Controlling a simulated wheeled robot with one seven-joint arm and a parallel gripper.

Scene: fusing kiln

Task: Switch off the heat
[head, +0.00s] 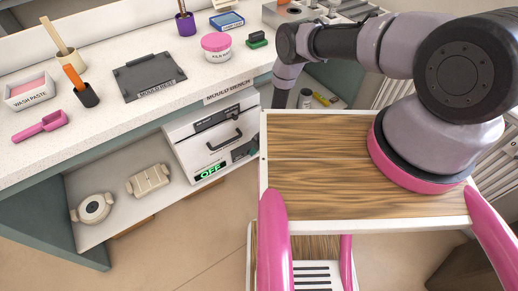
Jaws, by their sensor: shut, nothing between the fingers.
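The kiln (185,130) is a white box under the bench, with a dark handle (224,140) on its front. A green display (210,171) low on the front reads OFF. Dark parts to the right of the display, probably controls, are partly cut off by the cart top, so I cannot tell their setting. My arm reaches left from its base, and its far end drops behind the cart top's back left corner. My gripper is hidden there, so I cannot see its fingers or whether it touches the kiln.
On the bench (110,118) are a mould rest plate (150,76), wash paste box (28,92), pink scoop (40,126) and pink-lidded jar (216,46). Two cream moulds (92,208) (149,180) lie on the shelf below. Open floor lies in front.

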